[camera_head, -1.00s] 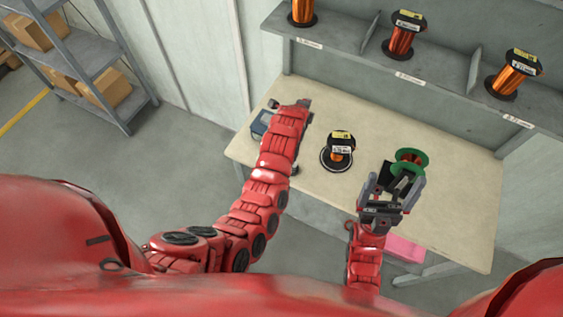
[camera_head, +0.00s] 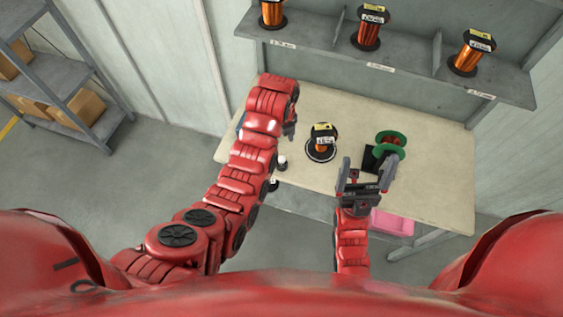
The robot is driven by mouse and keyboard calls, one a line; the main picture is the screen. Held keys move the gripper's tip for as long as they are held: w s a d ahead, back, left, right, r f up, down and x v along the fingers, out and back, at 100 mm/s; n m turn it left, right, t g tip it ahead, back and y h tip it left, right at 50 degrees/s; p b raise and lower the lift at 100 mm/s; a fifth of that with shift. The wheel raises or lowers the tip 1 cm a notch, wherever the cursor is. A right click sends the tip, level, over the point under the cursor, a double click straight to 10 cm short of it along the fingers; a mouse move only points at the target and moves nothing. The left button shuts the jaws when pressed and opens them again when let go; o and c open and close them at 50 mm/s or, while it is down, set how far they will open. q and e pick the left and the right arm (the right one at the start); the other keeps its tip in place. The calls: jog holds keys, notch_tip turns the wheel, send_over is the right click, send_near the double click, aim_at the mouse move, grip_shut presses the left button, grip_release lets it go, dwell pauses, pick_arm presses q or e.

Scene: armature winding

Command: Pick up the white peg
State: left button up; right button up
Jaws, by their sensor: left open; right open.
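I cannot make out a white peg for certain. A small white piece with a dark base (camera_head: 282,162) shows at the table's front left edge, right beside my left arm, too small to identify. My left gripper (camera_head: 290,129) is above the left part of the table, mostly hidden behind its own arm. It looks empty. My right gripper (camera_head: 366,170) is open and empty at the table's front edge, its fingers pointing away from me. A black stand (camera_head: 374,157) and a green spool (camera_head: 390,145) are just beyond its fingers.
A copper wire spool (camera_head: 322,137) stands on a round base mid-table. The wooden table (camera_head: 435,165) is clear on the right. A grey shelf (camera_head: 410,82) with several copper spools runs along the back. A pink bin (camera_head: 392,222) is below the table.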

pick_arm(q)
jog(key=b, duration=0.9)
send_near(282, 158)
jog(key=f, duration=0.2)
jog(key=s+f, duration=0.1)
jog(key=f, duration=0.2)
jog(key=shift+s+f, duration=0.1)
jog(key=shift+f, duration=0.15)
jog(key=shift+p, duration=0.3)
jog(key=shift+w+f+p, duration=0.3)
jog(key=shift+f+p, duration=0.35)
jog(key=shift+f, duration=0.1)
jog(key=shift+w+f+p, duration=0.2)
jog(key=shift+f+p, duration=0.3)
jog(key=shift+f, duration=1.3)
grip_shut()
